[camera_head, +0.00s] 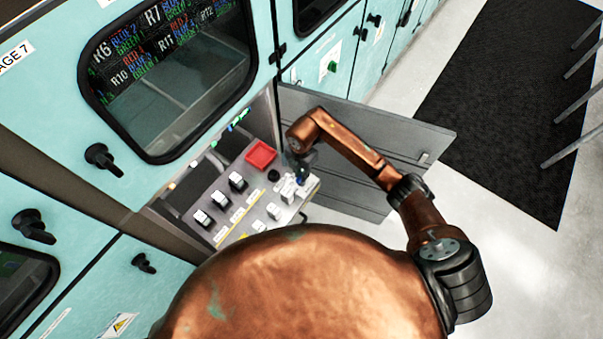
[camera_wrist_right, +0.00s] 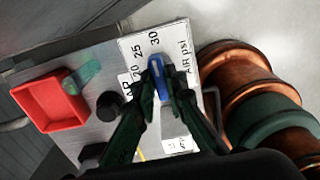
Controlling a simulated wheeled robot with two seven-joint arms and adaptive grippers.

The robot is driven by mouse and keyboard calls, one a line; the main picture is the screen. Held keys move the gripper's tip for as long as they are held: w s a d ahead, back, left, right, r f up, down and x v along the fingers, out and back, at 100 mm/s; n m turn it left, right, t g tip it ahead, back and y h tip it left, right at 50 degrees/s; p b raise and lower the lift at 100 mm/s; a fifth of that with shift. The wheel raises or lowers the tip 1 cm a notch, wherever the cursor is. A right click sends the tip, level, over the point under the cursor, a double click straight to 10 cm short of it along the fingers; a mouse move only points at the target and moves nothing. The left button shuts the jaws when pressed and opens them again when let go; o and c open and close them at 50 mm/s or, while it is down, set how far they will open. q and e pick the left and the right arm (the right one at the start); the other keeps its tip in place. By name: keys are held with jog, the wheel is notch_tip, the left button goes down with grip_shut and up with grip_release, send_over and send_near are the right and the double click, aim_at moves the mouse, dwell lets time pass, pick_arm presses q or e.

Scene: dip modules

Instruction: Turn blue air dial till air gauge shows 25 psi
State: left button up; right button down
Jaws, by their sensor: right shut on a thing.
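The blue air dial (camera_wrist_right: 160,82) sits on a white scale plate (camera_wrist_right: 176,33) marked "AIR psi", with 20, 25 and 30 in sight. The dial's upper end points up, close to the 30. The rest of the scale is hidden behind the fingers. My right gripper (camera_wrist_right: 160,94) is shut on the dial, one dark green finger on each side. In the head view my right gripper (camera_head: 302,163) reaches down to the right end of the control panel, where the blue dial (camera_head: 303,181) shows small. My left gripper is not in view.
The panel (camera_head: 228,187) carries a red square tray-like part (camera_head: 261,155), a black knob (camera_head: 273,175) and several black-and-white switches (camera_head: 238,182). An open grey door (camera_head: 350,140) stands right behind my right arm. Teal cabinets surround the panel.

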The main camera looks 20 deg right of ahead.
jog(key=shift+n, duration=0.3)
jog(key=n, duration=0.8)
dwell(0.4)
dwell(0.3)
jog(key=c, duration=2)
grip_release()
jog(key=shift+o, duration=0.2)
jog(key=shift+r, duration=0.15)
notch_tip(320, 180, up, 12)
